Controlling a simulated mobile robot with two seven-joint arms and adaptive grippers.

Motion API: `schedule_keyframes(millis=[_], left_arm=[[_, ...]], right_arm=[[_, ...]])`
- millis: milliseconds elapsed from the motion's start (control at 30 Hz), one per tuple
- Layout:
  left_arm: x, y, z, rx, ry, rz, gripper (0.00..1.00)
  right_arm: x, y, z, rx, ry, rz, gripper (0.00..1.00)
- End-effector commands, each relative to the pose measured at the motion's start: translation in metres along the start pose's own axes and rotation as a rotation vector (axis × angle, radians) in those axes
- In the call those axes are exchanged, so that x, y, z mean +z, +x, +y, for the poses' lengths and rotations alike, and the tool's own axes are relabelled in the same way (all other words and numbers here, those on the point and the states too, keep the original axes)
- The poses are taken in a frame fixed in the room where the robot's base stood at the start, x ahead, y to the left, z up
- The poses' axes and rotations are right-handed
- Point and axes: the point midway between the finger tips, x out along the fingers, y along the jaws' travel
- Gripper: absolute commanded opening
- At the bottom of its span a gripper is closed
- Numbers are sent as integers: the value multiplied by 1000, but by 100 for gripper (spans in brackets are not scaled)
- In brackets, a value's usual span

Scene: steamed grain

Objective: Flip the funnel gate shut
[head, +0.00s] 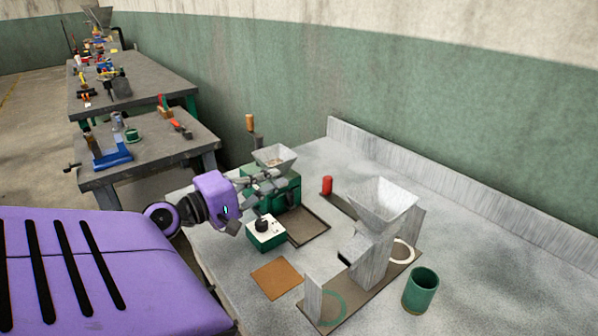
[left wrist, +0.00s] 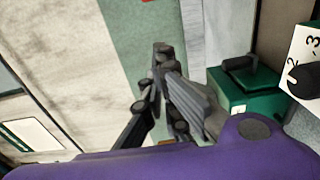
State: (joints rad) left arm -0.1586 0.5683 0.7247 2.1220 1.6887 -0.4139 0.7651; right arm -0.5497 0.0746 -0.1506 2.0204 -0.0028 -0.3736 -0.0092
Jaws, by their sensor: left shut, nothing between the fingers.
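A grey funnel (head: 383,203) stands on a grey block stand over a brown base (head: 345,308). A red knob (head: 326,185) rises from a flat dark strip (head: 340,205) left of this funnel; I cannot tell whether this is the gate. A smaller pale funnel (head: 273,157) sits on a green machine (head: 285,192). My left gripper (head: 284,178) is shut and empty, in front of the machine just below the small funnel. Its dark fingers also show in the left wrist view (left wrist: 158,85). Contact cannot be judged. My right gripper is out of view.
A green box with a white top and black knob (head: 264,228) stands below the gripper, near a dark tray (head: 308,226). A brown square (head: 276,278) lies in front. A green cup (head: 420,290) stands right. An orange-handled lever (head: 250,123) rises behind the machine.

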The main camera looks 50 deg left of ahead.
Motion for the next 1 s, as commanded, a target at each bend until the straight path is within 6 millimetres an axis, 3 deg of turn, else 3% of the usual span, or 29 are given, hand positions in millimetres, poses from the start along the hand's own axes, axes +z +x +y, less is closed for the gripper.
schedule_keyframes(millis=[100,233,400,500,700,1000], left_arm=[[0,28,8,8,2,-3,0],[0,54,7,8,1,-2,0],[27,56,8,10,-1,0,0],[35,58,5,6,-2,0,0],[39,59,1,1,0,0,0],[39,59,0,0,0,0,0]], right_arm=[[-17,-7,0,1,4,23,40],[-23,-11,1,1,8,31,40],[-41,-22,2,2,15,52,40],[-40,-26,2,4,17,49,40],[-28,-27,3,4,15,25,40],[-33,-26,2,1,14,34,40]])
